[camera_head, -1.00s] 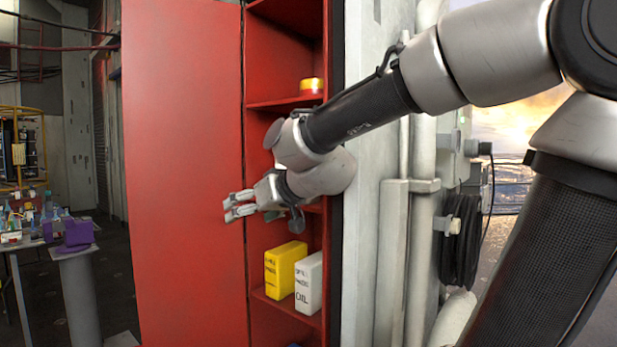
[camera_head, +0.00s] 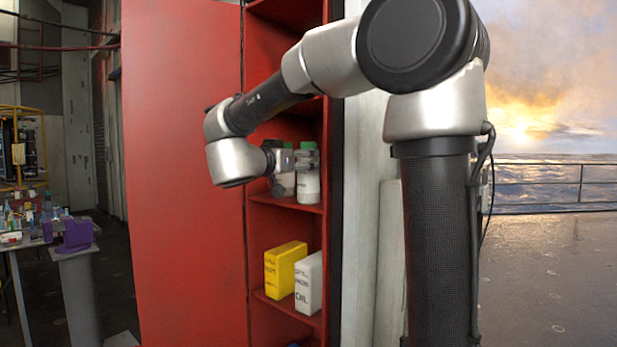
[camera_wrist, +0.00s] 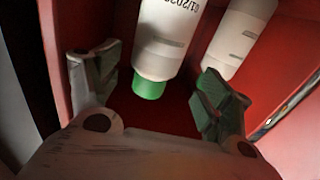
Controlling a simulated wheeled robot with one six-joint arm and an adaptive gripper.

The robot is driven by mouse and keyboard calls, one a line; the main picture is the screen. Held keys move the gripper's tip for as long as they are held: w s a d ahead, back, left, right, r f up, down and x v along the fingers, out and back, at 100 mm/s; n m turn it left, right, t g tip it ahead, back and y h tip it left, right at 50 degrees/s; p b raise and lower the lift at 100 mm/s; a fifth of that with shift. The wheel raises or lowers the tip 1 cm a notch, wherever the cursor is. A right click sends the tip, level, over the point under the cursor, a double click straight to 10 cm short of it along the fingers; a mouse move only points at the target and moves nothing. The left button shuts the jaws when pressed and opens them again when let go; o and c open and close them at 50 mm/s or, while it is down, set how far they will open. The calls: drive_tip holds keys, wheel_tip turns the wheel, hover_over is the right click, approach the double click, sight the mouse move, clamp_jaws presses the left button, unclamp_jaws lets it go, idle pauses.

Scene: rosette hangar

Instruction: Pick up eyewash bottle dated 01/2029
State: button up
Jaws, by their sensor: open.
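Two white bottles stand side by side on a red cabinet shelf. In the head view, the left bottle (camera_head: 284,187) is partly hidden by my gripper (camera_head: 281,160), and the right bottle (camera_head: 308,186) shows a green cap. In the wrist view, one bottle (camera_wrist: 160,45) with a green cap (camera_wrist: 149,89) lies between the open fingers of my gripper (camera_wrist: 155,86). Its printed date starts 01/202; I cannot make out the last digit. The other bottle (camera_wrist: 242,34) is behind the right finger, its date not visible. No finger clearly touches a bottle.
The red cabinet (camera_head: 185,170) has narrow shelves and a side wall close to the bottles. A yellow container (camera_head: 284,268) and a white oil container (camera_head: 308,282) stand on the shelf below. A purple object (camera_head: 76,234) sits on a pedestal at left.

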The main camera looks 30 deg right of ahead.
drive_tip(key=x, duration=0.5)
drive_tip(key=shift+s+d+r, duration=0.1)
drive_tip(key=shift+s, duration=0.2)
drive_tip(key=c, duration=1.4)
